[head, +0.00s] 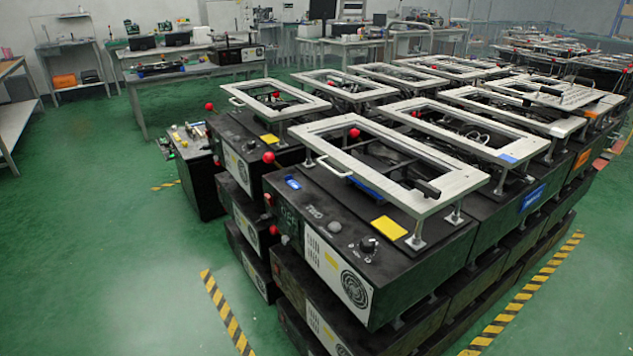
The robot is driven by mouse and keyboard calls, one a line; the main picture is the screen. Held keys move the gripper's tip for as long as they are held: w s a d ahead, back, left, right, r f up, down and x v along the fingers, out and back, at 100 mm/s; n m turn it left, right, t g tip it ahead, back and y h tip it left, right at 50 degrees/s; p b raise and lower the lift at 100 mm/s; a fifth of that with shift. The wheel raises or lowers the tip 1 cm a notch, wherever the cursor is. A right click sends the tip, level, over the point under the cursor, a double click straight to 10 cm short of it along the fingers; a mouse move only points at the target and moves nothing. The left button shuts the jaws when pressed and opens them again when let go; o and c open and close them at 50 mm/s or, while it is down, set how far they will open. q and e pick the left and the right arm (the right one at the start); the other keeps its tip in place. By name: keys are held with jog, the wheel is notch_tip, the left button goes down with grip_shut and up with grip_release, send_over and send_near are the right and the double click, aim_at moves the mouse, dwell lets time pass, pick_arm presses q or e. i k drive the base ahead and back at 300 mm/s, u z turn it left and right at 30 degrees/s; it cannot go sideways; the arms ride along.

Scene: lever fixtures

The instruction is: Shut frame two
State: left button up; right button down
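Several black box fixtures stand stacked in rows, each topped with a pale metal frame. The nearest frame (462,183) lies roughly level above its black box (400,262), on short metal posts. A black handle (426,189) shows at its right inner side and a red ball knob (268,157) near its left end. A second frame (236,101) lies behind it to the left, and a third frame (520,155) to the right. No number on the frames is readable, so I cannot tell which is frame two. Neither of my grippers is in view.
Yellow-black floor stripes (229,318) run beside the stack. The green floor (90,250) at left is clear. A low unit with loose parts (188,140) stands left of the stack. Workbenches (190,72) line the back, and a shelf (15,120) stands at far left.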

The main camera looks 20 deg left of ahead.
aim_at(461, 179)
jog(key=z, duration=0.05)
jog(key=k, duration=0.1)
jog(key=u, duration=1.5)
jog(key=i, duration=1.1)
jog(key=z, duration=2.1)
